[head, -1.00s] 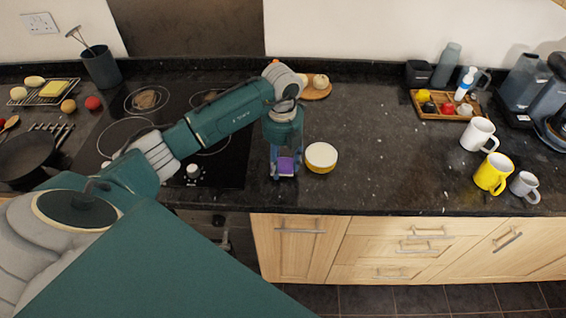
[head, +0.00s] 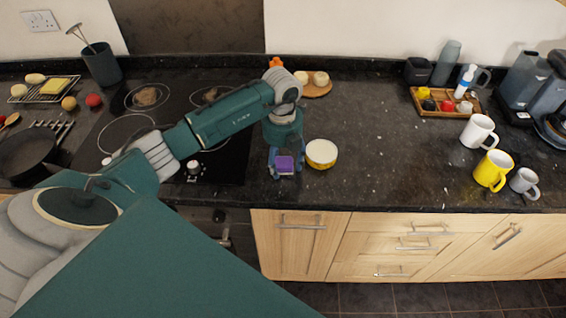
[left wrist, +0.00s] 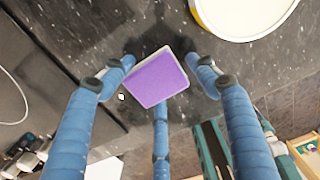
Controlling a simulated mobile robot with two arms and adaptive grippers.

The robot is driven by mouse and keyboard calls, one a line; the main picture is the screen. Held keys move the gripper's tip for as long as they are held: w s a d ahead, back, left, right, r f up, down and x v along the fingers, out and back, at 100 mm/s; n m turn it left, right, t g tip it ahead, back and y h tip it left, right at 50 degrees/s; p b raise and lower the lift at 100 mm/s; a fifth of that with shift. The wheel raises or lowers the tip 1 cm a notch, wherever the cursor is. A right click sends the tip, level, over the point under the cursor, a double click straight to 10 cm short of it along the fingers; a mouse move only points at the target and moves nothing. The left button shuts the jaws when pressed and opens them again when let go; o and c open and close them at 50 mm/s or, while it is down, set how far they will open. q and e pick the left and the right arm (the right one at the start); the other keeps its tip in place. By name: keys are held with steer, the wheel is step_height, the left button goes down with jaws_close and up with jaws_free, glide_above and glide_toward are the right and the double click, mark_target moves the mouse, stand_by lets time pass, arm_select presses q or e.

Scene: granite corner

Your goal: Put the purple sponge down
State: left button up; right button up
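The purple sponge (head: 285,164) is at the front of the dark counter, just left of a round yellow-and-white container (head: 321,153). In the left wrist view the sponge (left wrist: 156,78) shows its purple face and a pale edge, and it seems to lie on the counter. My left gripper (head: 285,170) points down over it. In the left wrist view its blue fingers (left wrist: 160,66) are spread around the sponge, with gaps at its sides. The third finger reaches in below the sponge and partly overlaps its edge. My right gripper is not in view.
The hob (head: 145,120) lies left of the sponge, and the counter's front edge is close. A board with pale round items (head: 314,84) is behind. A white mug (head: 478,132), yellow mug (head: 492,171) and grey mug (head: 524,183) stand right. The counter between is clear.

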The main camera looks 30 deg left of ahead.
mark_target(283, 163)
arm_select(q)
steer(key=shift+s+f, duration=0.25)
steer(key=shift+f, duration=0.3)
steer(key=shift+r, duration=0.1)
steer(key=shift+d+r+p, duration=0.1)
steer(key=shift+r+p, duration=0.2)
steer(key=shift+p, duration=0.05)
steer(key=shift+w+r+p, duration=0.15)
steer(key=shift+r+p, duration=0.35)
steer(key=shift+r, duration=0.05)
steer(key=shift+w+r+b, duration=0.25)
steer(key=shift+r+b, duration=0.1)
steer(key=shift+b, duration=0.45)
step_height(283, 163, up, 11)
steer(key=b, duration=0.2)
steer(key=shift+s+a+b, duration=0.15)
steer(key=shift+a+b, duration=0.05)
steer(key=shift+b, duration=0.2)
